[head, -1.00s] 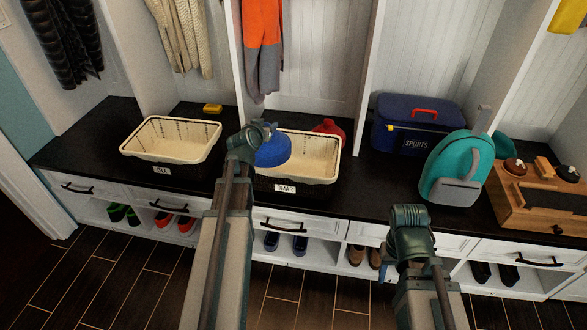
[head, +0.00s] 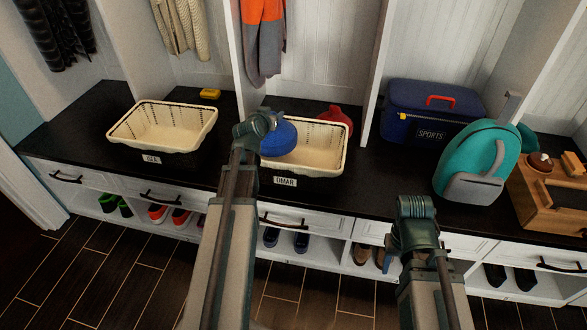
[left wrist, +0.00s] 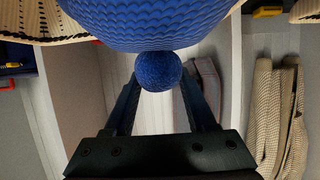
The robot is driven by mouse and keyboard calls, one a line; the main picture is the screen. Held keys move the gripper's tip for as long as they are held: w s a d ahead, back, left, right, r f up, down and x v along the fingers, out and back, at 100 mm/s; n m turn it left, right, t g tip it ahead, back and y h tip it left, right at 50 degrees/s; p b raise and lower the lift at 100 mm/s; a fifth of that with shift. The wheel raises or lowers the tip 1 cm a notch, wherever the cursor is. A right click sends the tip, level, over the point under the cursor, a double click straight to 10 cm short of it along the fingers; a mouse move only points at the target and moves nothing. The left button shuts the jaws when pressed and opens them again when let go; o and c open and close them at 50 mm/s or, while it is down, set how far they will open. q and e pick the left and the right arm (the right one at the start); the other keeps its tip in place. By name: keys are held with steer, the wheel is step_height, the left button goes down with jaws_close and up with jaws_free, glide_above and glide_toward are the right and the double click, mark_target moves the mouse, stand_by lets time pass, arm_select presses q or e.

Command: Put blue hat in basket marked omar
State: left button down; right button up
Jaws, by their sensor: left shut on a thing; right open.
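The blue hat (head: 279,137) is held by my left gripper (head: 262,120) at the left part of the basket marked OMAR (head: 325,160). In the left wrist view the fingers (left wrist: 162,85) are shut on the hat's round pompom (left wrist: 158,71), and the ribbed hat body (left wrist: 160,22) fills the top of the picture. In the head view the hat overlaps the basket opening; I cannot tell whether it touches the basket. The OMAR label (head: 286,181) is on the front. My right gripper (head: 416,207) is open and empty, in front of the bench edge.
A second cream basket (head: 165,147) labelled ISLA stands to the left. A red hat (head: 337,117) lies behind the OMAR basket. A blue sports box (head: 432,112), a teal backpack (head: 478,160) and a wooden box (head: 550,195) stand to the right. A divider rises behind the OMAR basket's left end.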

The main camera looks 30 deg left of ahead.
mark_target(273, 138)
arm_select(q)
step_height(273, 138, down, 10)
steer(key=b, duration=1)
steer(key=shift+f, duration=0.15)
steer(key=shift+c, duration=1.1)
jaws_free()
